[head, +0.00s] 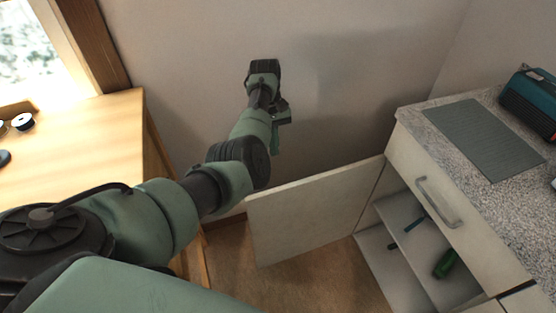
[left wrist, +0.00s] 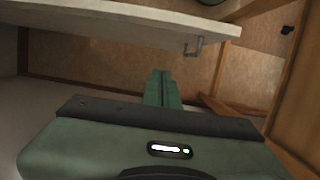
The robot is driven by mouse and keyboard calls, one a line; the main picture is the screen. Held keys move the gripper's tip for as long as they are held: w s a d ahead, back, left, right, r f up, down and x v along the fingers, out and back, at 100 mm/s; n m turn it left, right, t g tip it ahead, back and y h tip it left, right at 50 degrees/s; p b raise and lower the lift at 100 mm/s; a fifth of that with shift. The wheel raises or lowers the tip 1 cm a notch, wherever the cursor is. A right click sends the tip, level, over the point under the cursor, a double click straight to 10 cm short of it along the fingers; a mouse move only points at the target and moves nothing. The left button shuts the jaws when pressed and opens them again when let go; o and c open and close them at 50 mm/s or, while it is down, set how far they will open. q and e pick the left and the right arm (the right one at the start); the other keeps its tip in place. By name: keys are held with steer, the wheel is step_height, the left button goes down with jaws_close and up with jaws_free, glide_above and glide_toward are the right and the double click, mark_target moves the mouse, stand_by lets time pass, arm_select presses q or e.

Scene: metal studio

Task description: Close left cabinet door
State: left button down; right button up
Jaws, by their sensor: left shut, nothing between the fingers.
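The left cabinet door (head: 312,212) is a pale panel standing wide open, swung out from the left end of the cabinet. Its inner face shows in the head view. My left gripper (head: 275,150) is shut and empty, near the wall beyond the door's top edge, on its outer side. In the left wrist view the shut fingers (left wrist: 162,76) point down toward the floor. The door (left wrist: 120,20) crosses the top of that view, with a metal handle (left wrist: 194,47) on its outer face. The fingers appear apart from the door. My right gripper is not in view.
The open cabinet (head: 405,238) holds a green object (head: 445,263) and darker tools. A drawer front (head: 465,215) sits above, under a speckled countertop (head: 440,140) with a grey mat (head: 486,137). A wooden table (head: 95,145) is at left. The wall is close behind my gripper.

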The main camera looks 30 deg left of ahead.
arm_select(q)
steer(key=s+d+f+p, duration=0.2)
steer(key=s+d+f, duration=0.2)
steer(key=f, duration=0.4)
steer(key=shift+s+d+f, duration=0.3)
steer(key=shift+d+f, duration=0.1)
steer(key=shift+d, duration=0.2)
